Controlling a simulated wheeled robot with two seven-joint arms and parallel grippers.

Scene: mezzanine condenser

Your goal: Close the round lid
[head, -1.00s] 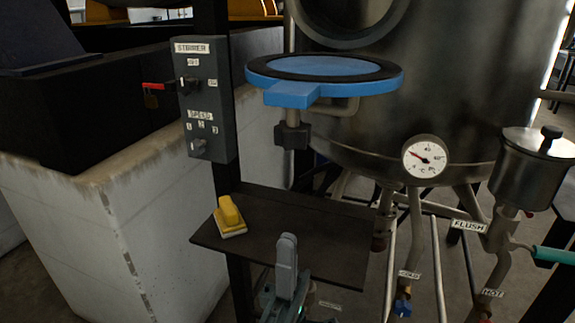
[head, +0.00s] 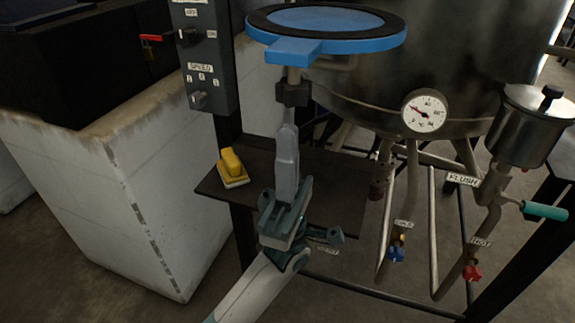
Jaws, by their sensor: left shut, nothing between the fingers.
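The round lid (head: 320,20) is a blue disc with a dark ring and a blue tab at its front. It lies open and roughly level, on a bracket in front of the steel tank (head: 395,70); the tank's opening is out of view now. My left gripper (head: 286,132) points up, shut and empty, just below the lid's tab and the dark clamp under it. It appears apart from the lid. My right gripper is not in view.
A dark shelf (head: 340,190) with a yellow block (head: 232,168) lies behind my left gripper. A grey control box (head: 207,50) stands at left. A gauge (head: 425,111), a steel pot (head: 530,125), pipes and valves are at right. A white wall (head: 110,190) fills the left.

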